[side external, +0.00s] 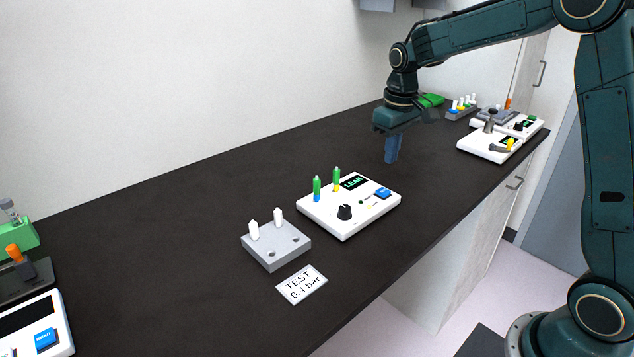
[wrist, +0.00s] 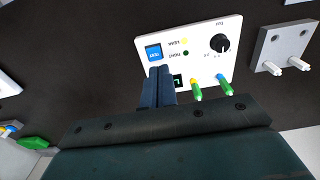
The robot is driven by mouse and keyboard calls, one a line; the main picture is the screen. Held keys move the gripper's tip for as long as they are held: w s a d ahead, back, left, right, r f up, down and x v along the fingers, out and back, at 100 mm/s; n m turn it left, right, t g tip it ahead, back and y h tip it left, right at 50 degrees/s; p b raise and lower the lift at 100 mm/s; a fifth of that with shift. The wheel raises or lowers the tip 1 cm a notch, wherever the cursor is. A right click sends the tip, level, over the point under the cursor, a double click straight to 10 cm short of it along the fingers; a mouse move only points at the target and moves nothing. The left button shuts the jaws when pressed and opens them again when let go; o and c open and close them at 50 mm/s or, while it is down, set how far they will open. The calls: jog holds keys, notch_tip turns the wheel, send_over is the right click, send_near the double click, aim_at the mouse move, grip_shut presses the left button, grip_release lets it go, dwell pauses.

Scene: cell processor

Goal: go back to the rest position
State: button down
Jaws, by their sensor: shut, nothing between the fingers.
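My gripper (side external: 392,149) is shut and empty, pointing down above the dark bench, behind and to the right of the white tester. In the wrist view its closed blue fingers (wrist: 158,88) overlap the near edge of the tester in the picture. The tester (side external: 341,224) has a dark knob, a blue button and a display reading LEAK. Two green-topped pieces stand upright on it, one with a blue base (side external: 317,189) and one with a yellow base (side external: 336,179). The tester also shows in the wrist view (wrist: 190,30).
A grey block (side external: 281,252) with two white pegs and open holes stands left of the tester, behind a card (side external: 301,284) reading TEST 0.4 bar. White devices (side external: 483,146) and a peg rack (side external: 459,112) stand at the far right. The bench's left middle is clear.

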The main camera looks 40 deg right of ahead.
jog(key=s+a+r+t, duration=0.1)
jog(key=s+a+r, duration=0.2)
jog(key=s+r, duration=0.3)
jog(key=s+a+r+t, duration=0.2)
jog(key=s+a+r, duration=0.15)
jog(key=s, duration=0.45)
jog(key=s+a+f+t, duration=0.2)
jog(key=s+a, duration=0.1)
jog(key=s, duration=0.9)
jog(key=shift+s+a, duration=0.25)
jog(key=shift+a, duration=0.15)
jog(key=c, duration=2.2)
grip_release()
